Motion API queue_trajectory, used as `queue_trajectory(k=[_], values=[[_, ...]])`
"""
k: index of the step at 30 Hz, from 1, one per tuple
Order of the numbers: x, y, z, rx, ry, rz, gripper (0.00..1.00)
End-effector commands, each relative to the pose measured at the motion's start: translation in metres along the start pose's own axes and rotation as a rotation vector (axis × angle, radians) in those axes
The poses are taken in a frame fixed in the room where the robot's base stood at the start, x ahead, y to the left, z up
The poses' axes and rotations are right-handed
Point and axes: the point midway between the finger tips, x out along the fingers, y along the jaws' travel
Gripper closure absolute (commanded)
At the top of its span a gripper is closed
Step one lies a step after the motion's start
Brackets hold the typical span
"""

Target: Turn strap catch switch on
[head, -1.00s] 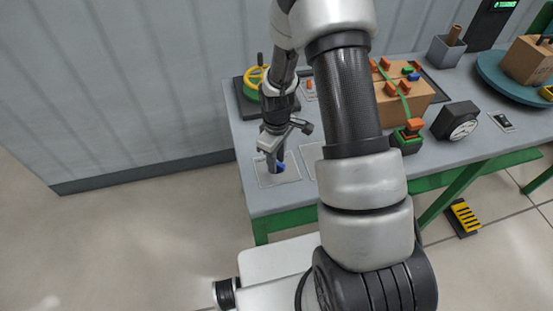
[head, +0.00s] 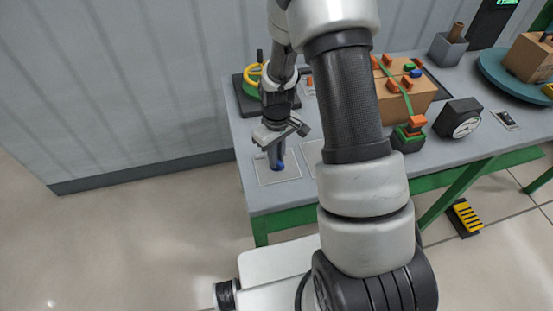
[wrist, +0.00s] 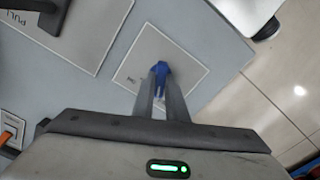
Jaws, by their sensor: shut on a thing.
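My gripper (head: 277,165) is shut on a small blue piece (wrist: 161,68), low over the pale square panel (wrist: 165,60) at the table's near left corner. The fingers hide part of the blue piece; I cannot tell whether it touches the panel. In the head view the blue piece (head: 280,166) shows at the fingertips. A small dark switch on a pale plate (head: 507,120) lies at the right of the table, far from my gripper. I cannot tell whether it is the strap catch switch or read its position.
The grey table (head: 245,190) has a green frame. A carton (head: 412,98) with a green strap and orange clips, a green-and-orange buckle block (head: 410,137), a black gauge (head: 460,119) and a teal turntable (head: 495,75) stand to the right. A yellow ring (head: 255,75) is behind my gripper.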

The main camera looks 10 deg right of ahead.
Motion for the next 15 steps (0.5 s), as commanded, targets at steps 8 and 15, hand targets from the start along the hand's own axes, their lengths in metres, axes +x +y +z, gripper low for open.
queue_trajectory(k=[8, 15], values=[[0.0017, -0.0002, -0.0003, 0.263, 0.001, 0.000, 1.00], [0.0012, -0.0001, -0.0001, 0.491, 0.001, 0.001, 1.00]])
